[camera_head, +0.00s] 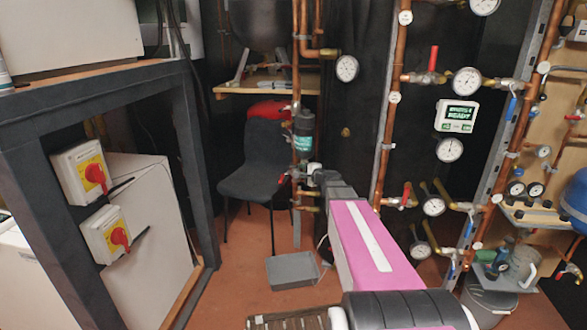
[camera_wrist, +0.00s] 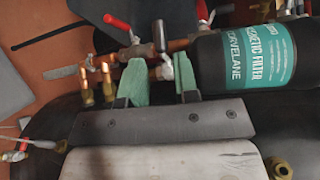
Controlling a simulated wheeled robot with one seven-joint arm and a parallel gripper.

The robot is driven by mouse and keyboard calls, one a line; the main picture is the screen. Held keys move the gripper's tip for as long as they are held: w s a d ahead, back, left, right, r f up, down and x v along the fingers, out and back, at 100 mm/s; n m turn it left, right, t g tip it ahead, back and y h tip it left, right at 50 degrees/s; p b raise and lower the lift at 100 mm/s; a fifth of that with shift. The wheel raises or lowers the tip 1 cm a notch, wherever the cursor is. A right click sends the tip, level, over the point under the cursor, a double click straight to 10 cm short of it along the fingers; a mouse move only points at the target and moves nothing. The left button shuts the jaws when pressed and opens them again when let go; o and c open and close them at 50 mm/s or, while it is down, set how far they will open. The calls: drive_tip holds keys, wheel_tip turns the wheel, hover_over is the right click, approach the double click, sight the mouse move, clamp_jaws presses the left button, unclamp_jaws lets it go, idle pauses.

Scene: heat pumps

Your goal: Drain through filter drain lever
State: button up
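The magnetic filter (camera_wrist: 245,60), a black canister with a teal label, lies at the right of the wrist view. It stands upright on a copper pipe in the head view (camera_head: 303,135). Beside its lower end are valves with a red lever (camera_wrist: 117,22), a black lever (camera_wrist: 159,36) and another red lever (camera_wrist: 202,10). I cannot tell which is the filter drain lever. My gripper (camera_wrist: 159,82) is open, its green fingers apart near the valve bodies, with nothing clearly held. In the head view my arm partly hides the fingers and valves.
A dark chair (camera_head: 255,165) stands behind the pipe. A grey tray (camera_head: 292,270) lies on the floor below. Copper pipes with gauges (camera_head: 467,80) rise to the right. A dark frame with red-and-yellow switches (camera_head: 95,175) stands at the left.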

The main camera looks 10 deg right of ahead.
sight(295, 167)
drive_tip(key=x, duration=0.7)
drive_tip(key=shift+w+a, duration=0.1)
drive_tip(key=shift+w, duration=0.1)
clamp_jaws()
